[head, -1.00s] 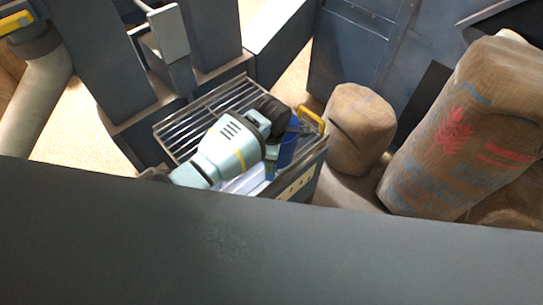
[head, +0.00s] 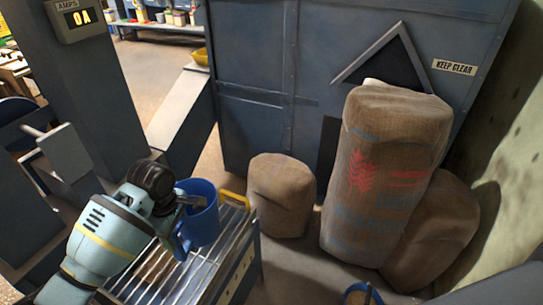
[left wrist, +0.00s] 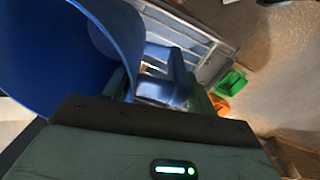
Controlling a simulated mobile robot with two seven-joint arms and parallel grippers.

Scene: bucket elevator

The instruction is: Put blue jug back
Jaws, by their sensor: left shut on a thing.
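The blue jug (head: 203,227) is above the slatted metal rack (head: 228,222) in the head view, close to its far end. Whether it touches the slats is unclear. My left gripper (head: 186,202) is shut on the jug at its near side, with the arm coming in from the lower left. In the left wrist view the jug (left wrist: 50,50) fills the upper left, its open mouth showing, and its handle (left wrist: 178,75) stands by the fingers. The exact grip point is partly hidden. My right gripper is not in view.
A short sack (head: 280,195) stands just right of the rack, and a tall sack (head: 385,180) farther right. A blue round container (head: 362,294) is at the bottom edge. A blue metal cabinet (head: 262,100) stands behind. Green (left wrist: 231,84) and orange (left wrist: 218,105) items lie beyond the rack.

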